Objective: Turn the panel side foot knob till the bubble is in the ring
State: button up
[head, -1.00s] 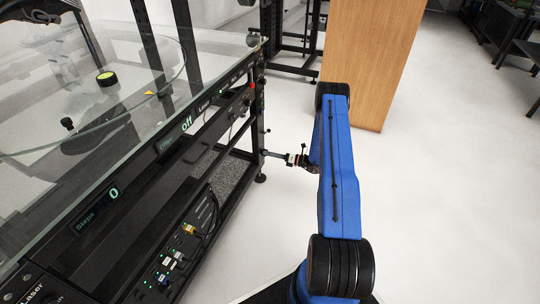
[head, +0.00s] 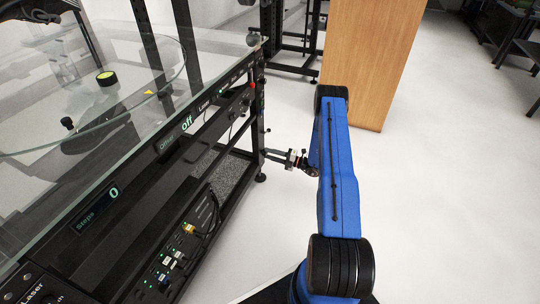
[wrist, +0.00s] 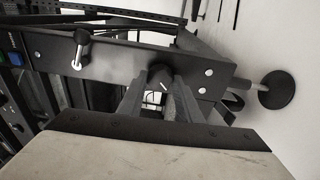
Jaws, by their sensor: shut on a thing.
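A round black knob (wrist: 160,76) sits on the dark frame bar in the wrist view, with a pale mark on its face. My gripper (wrist: 160,92) is shut on this knob, one finger on each side of it. In the head view my gripper (head: 268,153) reaches left to the table's corner leg, and the knob is too small to make out there. A round yellow-green level (head: 107,78) stands on the turntable under the glass. Its bubble and ring are too small to read.
A foot with a round black pad (wrist: 278,90) stands right of the bar. A lever handle (wrist: 82,48) sticks out at its left. The control panel (head: 150,165) runs along the table's side.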

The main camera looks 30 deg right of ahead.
dwell(0.4)
jog(key=o, duration=1)
jog(key=shift+o, duration=0.2)
jog(key=v, duration=1.7)
jog(key=shift+s, duration=0.2)
jog(key=shift+d+f, duration=0.1)
jog(key=shift+d, duration=0.05)
